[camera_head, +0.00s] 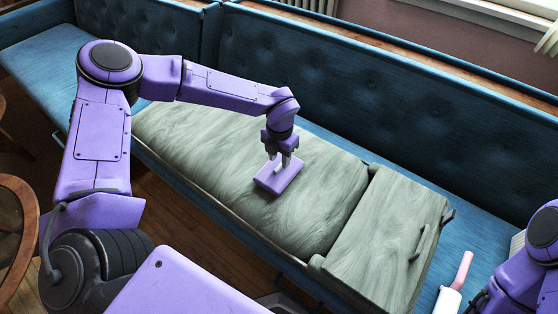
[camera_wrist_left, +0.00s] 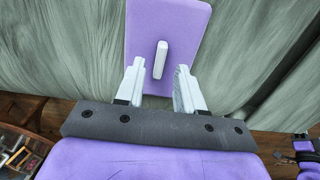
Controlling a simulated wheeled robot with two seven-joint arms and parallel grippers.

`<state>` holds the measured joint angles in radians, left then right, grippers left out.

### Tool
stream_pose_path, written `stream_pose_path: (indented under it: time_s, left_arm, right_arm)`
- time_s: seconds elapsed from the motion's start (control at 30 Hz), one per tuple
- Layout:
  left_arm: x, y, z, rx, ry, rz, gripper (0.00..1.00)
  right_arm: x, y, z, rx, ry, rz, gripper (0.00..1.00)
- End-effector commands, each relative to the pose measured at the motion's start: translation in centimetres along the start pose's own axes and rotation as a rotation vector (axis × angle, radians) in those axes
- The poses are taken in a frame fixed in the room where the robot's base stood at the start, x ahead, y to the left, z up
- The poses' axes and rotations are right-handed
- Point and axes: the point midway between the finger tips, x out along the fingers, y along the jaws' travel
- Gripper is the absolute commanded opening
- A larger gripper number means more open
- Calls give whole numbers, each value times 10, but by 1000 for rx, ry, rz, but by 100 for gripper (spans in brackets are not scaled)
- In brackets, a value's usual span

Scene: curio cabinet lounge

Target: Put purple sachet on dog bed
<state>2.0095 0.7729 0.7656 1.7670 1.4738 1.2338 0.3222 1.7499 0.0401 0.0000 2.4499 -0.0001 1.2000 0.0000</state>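The purple sachet (camera_head: 278,176) is a flat rectangle lying on a long grey-green padded surface (camera_head: 215,150), which looks like the dog bed, on the blue bench. In the left wrist view the sachet (camera_wrist_left: 185,22) has a raised white tab (camera_wrist_left: 160,60) in its middle. My left gripper (camera_head: 285,158) points down at the sachet. In the left wrist view its two pale fingers (camera_wrist_left: 160,85) are apart, on either side of the tab, with gaps showing. Whether the fingertips touch the sachet is hard to tell. Part of my right arm shows at the right edge; its gripper does not show.
The blue bench's tufted back (camera_head: 350,85) rises behind. A white object with a pink handle (camera_head: 462,270) is at the lower right. A wooden chair (camera_head: 22,200) is at the left.

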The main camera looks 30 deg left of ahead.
Motion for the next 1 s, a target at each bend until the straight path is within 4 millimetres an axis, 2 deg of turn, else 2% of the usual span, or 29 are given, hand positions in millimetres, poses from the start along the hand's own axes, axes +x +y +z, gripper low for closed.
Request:
stream_pose_path:
  time_s: [0.03,0.2,0.4,1.0]
  left_arm:
    - [-18,0,1,0,-6,0,37]
    - [-61,0,1,-1,-4,-1,37]
    - [-89,0,0,-1,-1,0,37]
    - [-93,0,0,0,1,-1,37]
  right_arm:
    - [-4,0,-2,0,0,0,36]
    - [-9,1,-4,0,0,0,36]
    - [-11,1,-4,0,0,0,36]
    - [-11,1,-4,0,0,0,36]
